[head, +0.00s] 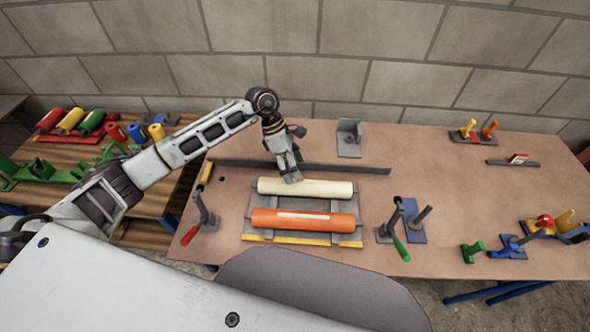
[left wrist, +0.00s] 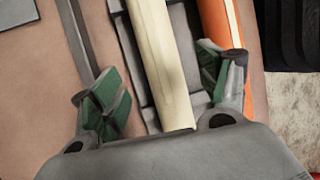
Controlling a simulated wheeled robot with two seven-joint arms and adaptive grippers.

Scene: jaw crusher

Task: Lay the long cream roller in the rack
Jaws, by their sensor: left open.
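The long cream roller (head: 318,188) lies level at the back of the grey rack (head: 252,212), behind a long orange roller (head: 300,219) that lies in the same rack. In the left wrist view the cream roller (left wrist: 161,60) runs between my open left fingers, and the orange roller (left wrist: 222,35) is beyond the right finger. My left gripper (head: 289,176) is above the left part of the cream roller. It is open; the left wrist view shows a gap between each green finger pad (left wrist: 160,97) and the roller. My right gripper is not in view.
A dark rail (head: 350,169) runs behind the rack, with a grey bracket (head: 348,138) further back. A red-handled clamp (head: 201,214) and a green-handled clamp (head: 394,232) flank the rack. Coloured rollers (head: 72,121) lie on the left bench. The table's right middle is clear.

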